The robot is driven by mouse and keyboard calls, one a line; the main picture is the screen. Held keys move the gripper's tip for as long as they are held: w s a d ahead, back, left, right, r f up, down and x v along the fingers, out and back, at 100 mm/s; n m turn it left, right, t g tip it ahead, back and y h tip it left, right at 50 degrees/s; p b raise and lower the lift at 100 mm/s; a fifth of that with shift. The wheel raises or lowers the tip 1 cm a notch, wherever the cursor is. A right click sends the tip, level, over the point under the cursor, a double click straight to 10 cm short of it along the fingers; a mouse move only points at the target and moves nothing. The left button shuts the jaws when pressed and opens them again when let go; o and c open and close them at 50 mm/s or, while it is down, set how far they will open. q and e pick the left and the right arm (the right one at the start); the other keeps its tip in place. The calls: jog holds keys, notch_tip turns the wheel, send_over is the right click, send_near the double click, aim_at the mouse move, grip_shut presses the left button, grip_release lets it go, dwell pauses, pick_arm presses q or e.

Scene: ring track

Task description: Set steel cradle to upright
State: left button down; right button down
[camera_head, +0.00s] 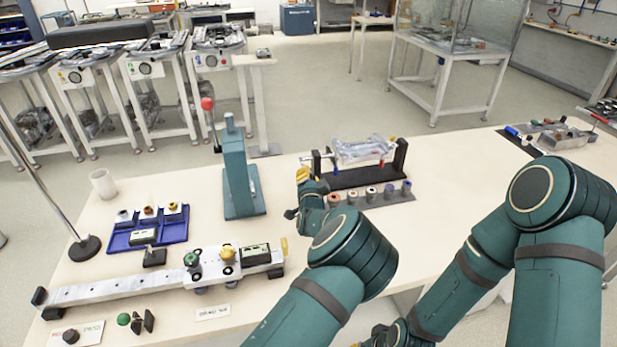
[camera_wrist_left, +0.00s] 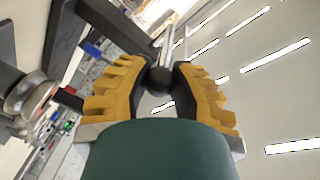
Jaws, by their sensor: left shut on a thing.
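The steel cradle (camera_head: 362,150) is a shiny silver trough hung between the uprights of a black stand (camera_head: 375,177) on the table. It appears to lie roughly level, but its exact tilt is hard to judge. My left gripper (camera_head: 302,174) is at the left end of the stand. In the left wrist view its yellow-padded fingers (camera_wrist_left: 160,88) are shut on a dark round knob (camera_wrist_left: 160,76) at the end of a metal rod. My right arm runs down to the bottom edge, where its gripper is mostly cut off.
A row of small coloured-topped cylinders (camera_head: 371,193) stands in front of the stand. A green lever press (camera_head: 240,175) stands to its left. A blue tray (camera_head: 150,232) and a long metal rail (camera_head: 120,288) lie farther left.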

pick_arm(q)
jog(key=shift+w+r+n+g+h+p, duration=0.2)
jog(key=shift+r+n+g+h+p, duration=0.1)
jog(key=shift+r+g+p, duration=0.95)
jog(key=shift+w+a+r+g+p, duration=0.1)
jog(key=shift+w+r+g+p, duration=0.05)
jog(key=shift+r+g+p, duration=0.45)
jog(key=shift+w+a+r+g+p, duration=0.15)
jog(key=shift+r+g+p, duration=0.25)
jog(key=shift+p, duration=0.3)
jog(key=shift+w+r+g+h+p, duration=0.4)
jog(key=shift+r+g+p, duration=0.1)
jog(key=shift+g+p, duration=0.25)
